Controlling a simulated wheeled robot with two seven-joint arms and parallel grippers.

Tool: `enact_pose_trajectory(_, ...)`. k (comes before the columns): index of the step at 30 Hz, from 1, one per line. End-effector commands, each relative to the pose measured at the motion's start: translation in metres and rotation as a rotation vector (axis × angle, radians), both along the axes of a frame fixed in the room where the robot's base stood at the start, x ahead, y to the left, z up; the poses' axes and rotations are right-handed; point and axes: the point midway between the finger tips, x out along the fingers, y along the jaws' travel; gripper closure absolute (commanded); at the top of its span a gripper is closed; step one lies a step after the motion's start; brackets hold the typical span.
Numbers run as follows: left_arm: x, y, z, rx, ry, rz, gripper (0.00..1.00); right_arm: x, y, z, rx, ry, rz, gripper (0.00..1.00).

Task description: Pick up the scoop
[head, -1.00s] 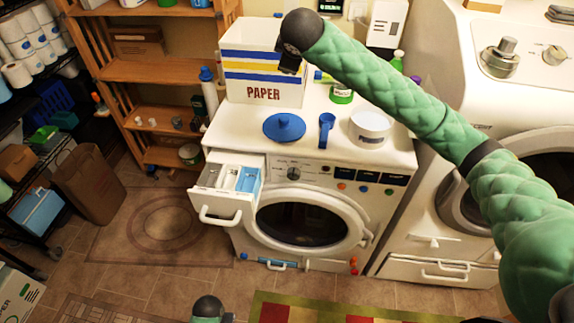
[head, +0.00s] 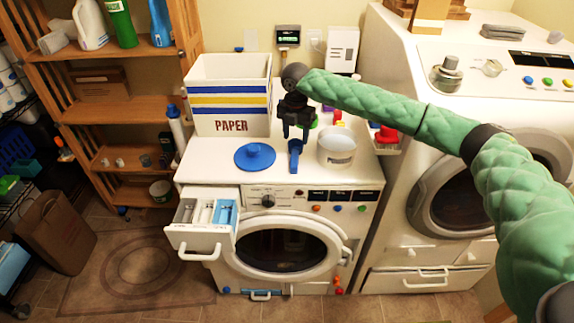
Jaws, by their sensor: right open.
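The blue scoop (head: 294,160) lies on top of the front-loading washer (head: 205,158), between a round blue lid and a white tub. My right gripper (head: 295,136) is open and points down over the scoop's far end. Its two fingers show either side of that end and hide part of it. I cannot tell whether the fingers touch the scoop. My left gripper is not in the head view.
The blue lid (head: 255,157) lies left of the scoop, and the white tub (head: 337,148) stands close on its right. A PAPER bin (head: 228,100) stands behind. The detergent drawer (head: 187,232) is pulled out at the washer's front left.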

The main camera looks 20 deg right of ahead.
Motion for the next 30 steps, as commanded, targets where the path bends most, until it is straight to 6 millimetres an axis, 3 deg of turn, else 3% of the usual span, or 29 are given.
enact_pose_trajectory(3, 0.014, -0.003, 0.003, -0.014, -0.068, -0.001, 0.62, -0.004, 0.004, 0.0, 0.015, 0.021, 0.182, 0.5)
enact_pose_trajectory(9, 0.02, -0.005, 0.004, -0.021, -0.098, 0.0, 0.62, -0.004, 0.003, 0.0, 0.011, 0.022, 0.364, 0.5)
enact_pose_trajectory(23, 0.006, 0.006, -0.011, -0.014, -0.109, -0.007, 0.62, -0.005, 0.003, -0.026, 0.01, 0.021, 0.396, 0.5)
enact_pose_trajectory(30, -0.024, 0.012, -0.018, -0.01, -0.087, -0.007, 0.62, -0.008, 0.004, -0.041, 0.01, 0.024, 0.396, 0.5)
